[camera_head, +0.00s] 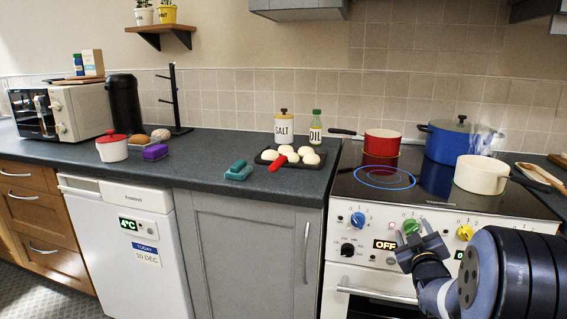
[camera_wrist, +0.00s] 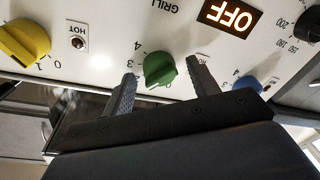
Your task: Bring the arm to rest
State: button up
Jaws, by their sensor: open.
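My gripper (camera_head: 420,239) is in front of the stove's control panel at the lower right of the head view. Its two fingers are apart, with the green knob (camera_head: 411,227) just beyond them. In the wrist view my gripper (camera_wrist: 160,82) is open, and the green knob (camera_wrist: 159,69) shows between the fingertips. I cannot tell whether either finger touches the knob. Nothing is held. My arm comes in from the lower right of the head view.
The stove (camera_head: 375,213) has a lit ring, a red pot (camera_head: 382,143), a blue pot (camera_head: 452,140) and a cream pan (camera_head: 482,174) with steam. The panel display (camera_head: 385,244) reads OFF. A yellow knob (camera_head: 464,233) is beside my gripper. The oven handle (camera_head: 375,294) lies below.

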jog(key=n+p, duration=0.2)
jog(key=n, duration=0.1)
jog(key=shift+r+p, duration=0.15)
jog(key=shift+p, duration=0.2)
jog(key=shift+s+a, duration=0.15)
jog(key=shift+s, duration=0.85)
